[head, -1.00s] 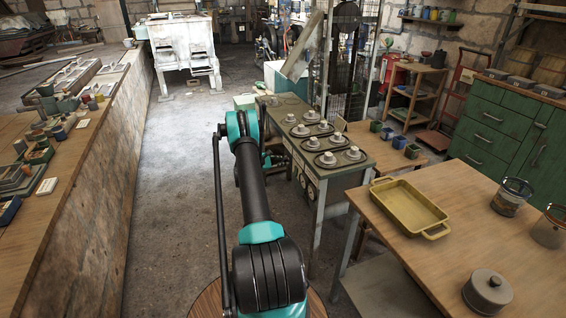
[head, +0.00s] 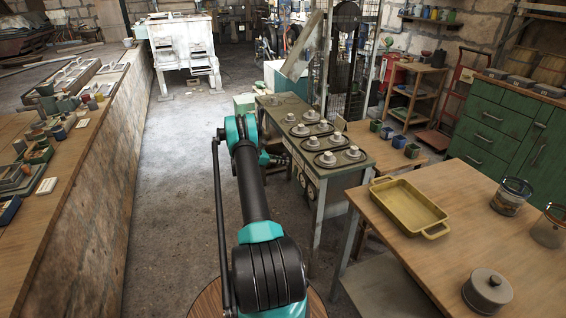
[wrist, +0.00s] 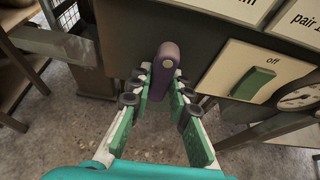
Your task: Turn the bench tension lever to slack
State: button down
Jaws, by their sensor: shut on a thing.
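A purple lever (wrist: 167,62) stands out from the dark side face of the bench in the wrist view. Its rounded top is wide and its lower end sits between my fingers. My gripper (wrist: 162,80) is shut on the lever, with a green-padded finger on each side. The bench (head: 345,183) shows in the head view as a dark stand with several round pulley stations on top.
Right of the lever, a panel marked "off" carries a green switch (wrist: 254,83), with a round dial (wrist: 298,97) beyond. A wooden table with a yellow tray (head: 411,207) stands right of the bench. Open floor (head: 190,180) lies to the left.

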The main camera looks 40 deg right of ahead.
dwell(0.4)
jog(key=c, duration=1.4)
grip_release()
jog(key=shift+c, duration=0.2)
jog(key=v, duration=1.2)
jog(key=shift+a, duration=0.1)
